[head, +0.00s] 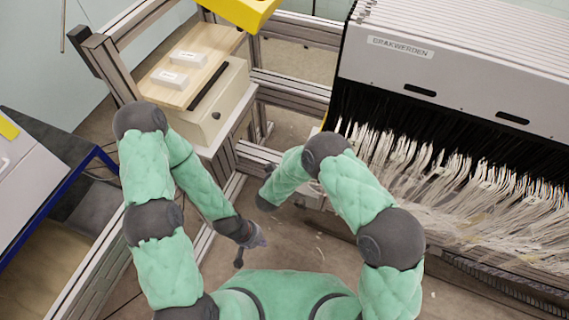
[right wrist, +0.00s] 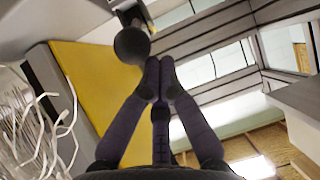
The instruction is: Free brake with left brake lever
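In the head view my left gripper (head: 257,240) is low in the middle, at the end of the green left arm. It is small and seen at an angle, so its opening is unclear. A small dark knob on a short stem (head: 238,262) shows just below it; I cannot tell whether this is the left brake lever or whether they touch. In the right wrist view my right gripper (right wrist: 160,76) is shut, its purple fingers together and nothing visible between them. A round black knob (right wrist: 131,45) on a metal mount is close beside its fingertips; contact is unclear.
The large grey machine housing (head: 465,75) with many white threads (head: 440,170) fills the right. A metal frame (head: 295,85), a beige box (head: 217,108) and a wooden board (head: 205,50) stand at upper left. A yellow panel (right wrist: 95,85) is near my right gripper.

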